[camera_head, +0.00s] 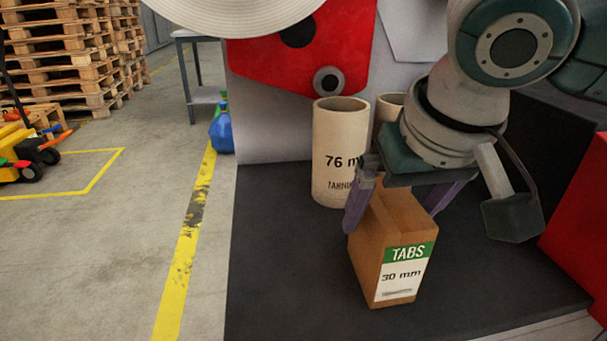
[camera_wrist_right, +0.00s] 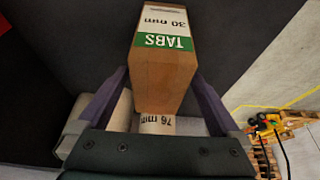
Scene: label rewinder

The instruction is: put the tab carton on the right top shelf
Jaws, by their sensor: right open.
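The tab carton (camera_head: 385,250) is a brown box with a green and white label reading TABS 30 mm. It stands upright on the dark surface (camera_head: 290,285). My right gripper (camera_head: 392,205) is above and around its upper part, with one purple finger on each side. In the right wrist view the carton (camera_wrist_right: 163,75) lies between the spread fingers of the right gripper (camera_wrist_right: 160,95), with a gap visible beside it. The jaws are open. My left gripper is in neither view. No right top shelf can be made out.
A cardboard core (camera_head: 338,150) marked 76 mm stands just behind the carton, with another core (camera_head: 388,107) beside it. A red machine part (camera_head: 340,40) is behind them. A red block (camera_head: 585,220) bounds the right side. The dark surface is clear left of the carton.

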